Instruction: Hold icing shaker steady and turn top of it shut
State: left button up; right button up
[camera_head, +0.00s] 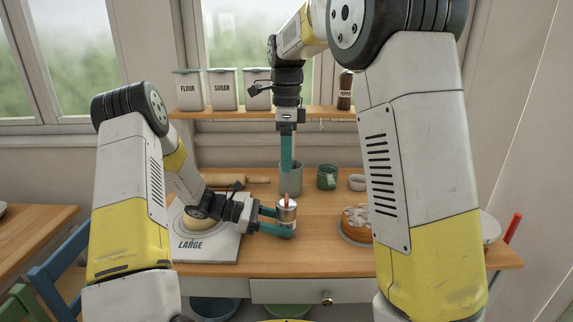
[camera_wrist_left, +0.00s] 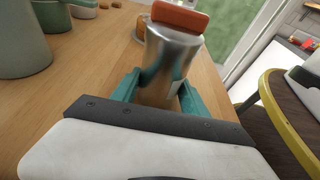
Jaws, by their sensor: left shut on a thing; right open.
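The icing shaker (camera_head: 287,215) is a metal cylinder with a pale label and an orange-red piece on its top (camera_head: 286,197). It stands upright near the middle of the wooden table. My left gripper (camera_head: 274,222) is shut around its body from the left side. In the left wrist view the shaker (camera_wrist_left: 172,55) sits between the teal fingers of my left gripper (camera_wrist_left: 160,92), with the flat orange-red top piece (camera_wrist_left: 180,17) above. My right gripper (camera_head: 287,170) points straight down above the shaker, apart from its top. It is open and empty, its fingers seen edge-on.
A grey canister (camera_head: 293,182) and a green mug (camera_head: 326,178) stand behind. A cake (camera_head: 357,223) is to the right. A board marked LARGE (camera_head: 208,248) with dough (camera_head: 205,219) lies to the left, a rolling pin (camera_head: 243,179) behind. The table front is clear.

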dwell(0.3)
pick_arm(q)
jog(key=o, duration=1.1)
jog(key=shift+c, duration=0.2)
